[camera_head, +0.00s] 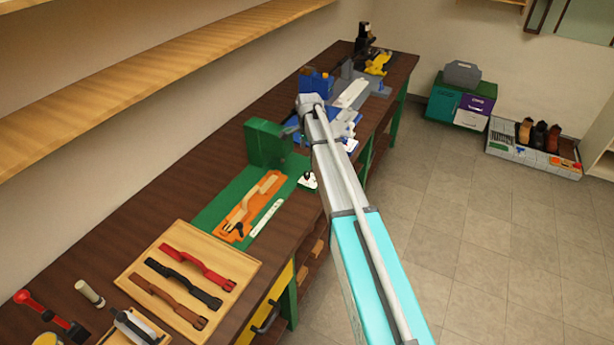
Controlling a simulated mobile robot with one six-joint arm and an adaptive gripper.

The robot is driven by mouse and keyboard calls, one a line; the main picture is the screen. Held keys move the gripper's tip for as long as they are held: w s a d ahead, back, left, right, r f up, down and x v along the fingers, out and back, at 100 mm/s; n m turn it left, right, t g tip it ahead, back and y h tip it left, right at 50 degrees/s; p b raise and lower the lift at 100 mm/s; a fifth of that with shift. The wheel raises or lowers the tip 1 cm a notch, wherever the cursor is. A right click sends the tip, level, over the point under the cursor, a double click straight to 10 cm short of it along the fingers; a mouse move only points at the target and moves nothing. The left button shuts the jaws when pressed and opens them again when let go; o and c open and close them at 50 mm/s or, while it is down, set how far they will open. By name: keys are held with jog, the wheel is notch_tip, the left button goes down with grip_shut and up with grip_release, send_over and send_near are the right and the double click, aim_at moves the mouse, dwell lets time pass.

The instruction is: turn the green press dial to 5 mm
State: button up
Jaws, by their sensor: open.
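The green press (265,144) stands on the dark wooden bench, left of my arm, as an upright green block on a flat green base (215,212). A small white and dark part (307,180) sits at the base's right edge, beside my arm; I cannot tell whether it is the dial. No dial marks or setting can be read. An orange plate (250,207) with a tan strap and a pale ruler-like strip (266,217) lie on the base. My arm reaches across the view to the press's right. My gripper cannot be made out; the arm covers that area.
A wooden board (240,262) with red, black and brown straps lies nearer on the bench (190,190), beside hand tools. Blue and grey equipment (350,95) stands farther along. A wooden shelf (170,68) hangs above the left side.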

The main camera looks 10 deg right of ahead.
aim_at(307, 173)
jog(key=shift+w+a+f+b, duration=0.1)
jog(key=shift+w+f+b, duration=0.05)
jog(key=shift+f+b, duration=5.3)
jog(key=shift+f, duration=0.15)
grip_shut()
